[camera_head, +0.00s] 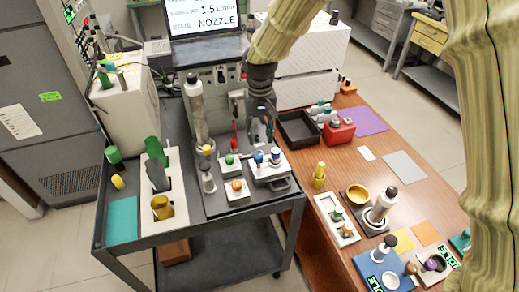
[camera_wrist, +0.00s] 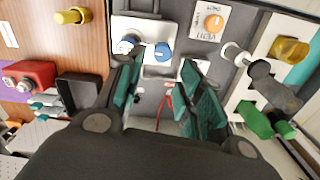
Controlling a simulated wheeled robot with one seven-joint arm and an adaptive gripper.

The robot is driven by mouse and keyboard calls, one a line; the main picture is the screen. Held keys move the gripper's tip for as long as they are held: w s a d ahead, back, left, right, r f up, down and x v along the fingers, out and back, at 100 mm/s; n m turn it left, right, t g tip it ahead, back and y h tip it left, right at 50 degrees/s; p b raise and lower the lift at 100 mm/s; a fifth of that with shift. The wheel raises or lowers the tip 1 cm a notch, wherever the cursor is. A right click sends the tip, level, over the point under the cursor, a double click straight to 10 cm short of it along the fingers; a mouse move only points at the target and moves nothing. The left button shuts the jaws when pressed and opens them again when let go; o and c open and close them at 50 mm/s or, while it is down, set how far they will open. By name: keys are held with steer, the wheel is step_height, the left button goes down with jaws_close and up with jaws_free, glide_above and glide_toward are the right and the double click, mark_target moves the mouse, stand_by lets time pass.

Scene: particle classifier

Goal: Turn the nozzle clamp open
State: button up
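My gripper (camera_head: 262,130) hangs over the rear middle of the dark cart, in front of the instrument with the screen. In the wrist view its two teal-padded fingers (camera_wrist: 160,78) stand apart with nothing held between them. A thin red part (camera_wrist: 166,103) shows between the fingers, lower down; in the head view a red-tipped upright part (camera_head: 234,146) stands just left of my gripper. A tall grey cylinder (camera_head: 196,108) stands further left, above a yellow-topped piece. I cannot tell for sure which part is the nozzle clamp, or how it is turned; my gripper may hide some of it.
A white block with blue knobs (camera_head: 268,170) sits in front of my gripper. Small plates with a green knob (camera_head: 229,160) and an orange knob (camera_head: 236,186) are nearby. The wooden table (camera_head: 335,185) at right is crowded.

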mark_target(259, 155)
steer(key=f+p, duration=0.2)
steer(key=f, duration=0.7)
steer(key=shift+a, duration=0.2)
steer(key=c, duration=0.8)
